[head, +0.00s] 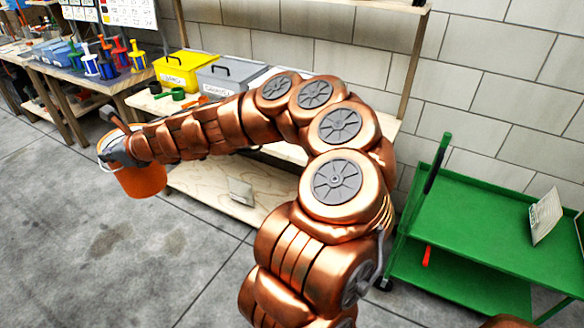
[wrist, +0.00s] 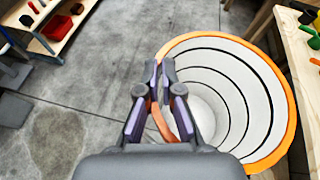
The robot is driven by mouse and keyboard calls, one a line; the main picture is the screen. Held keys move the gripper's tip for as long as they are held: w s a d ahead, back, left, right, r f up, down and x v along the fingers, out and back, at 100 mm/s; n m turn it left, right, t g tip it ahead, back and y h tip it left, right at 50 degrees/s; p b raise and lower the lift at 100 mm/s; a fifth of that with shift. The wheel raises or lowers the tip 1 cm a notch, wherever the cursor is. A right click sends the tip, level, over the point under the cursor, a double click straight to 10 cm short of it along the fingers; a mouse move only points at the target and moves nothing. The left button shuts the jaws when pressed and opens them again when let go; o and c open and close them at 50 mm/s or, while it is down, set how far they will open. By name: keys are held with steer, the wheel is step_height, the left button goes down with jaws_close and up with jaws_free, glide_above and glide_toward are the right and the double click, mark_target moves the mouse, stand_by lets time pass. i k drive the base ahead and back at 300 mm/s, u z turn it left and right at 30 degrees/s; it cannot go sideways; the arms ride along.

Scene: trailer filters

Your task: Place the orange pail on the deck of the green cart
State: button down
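The orange pail (head: 142,181) is at the left in the head view, in front of the workbench and seemingly clear of the floor. In the wrist view the pail (wrist: 286,100) shows its orange rim and ridged white inside. My gripper (head: 112,150) is at the pail's upper left side. In the wrist view my gripper (wrist: 160,68) has its fingertips close together on the pail's near rim. The fingers partly hide the rim there. The green cart (head: 470,222) stands at the far right, well apart from the pail, with a flat top deck and a lower shelf.
A white card (head: 545,215) stands on the deck's right side. A red-orange item (head: 427,257) shows low on the cart. A yellow box (head: 183,72) and a grey box (head: 228,78) sit on the bench. A lower wooden shelf (head: 215,190) is behind the pail. Floor at left is clear.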

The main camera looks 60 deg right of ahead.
mark_target(478, 217)
steer(key=u, duration=0.65)
steer(key=i, duration=0.95)
steer(key=z, duration=3.6)
steer(key=i, duration=1.5)
steer(key=z, duration=0.05)
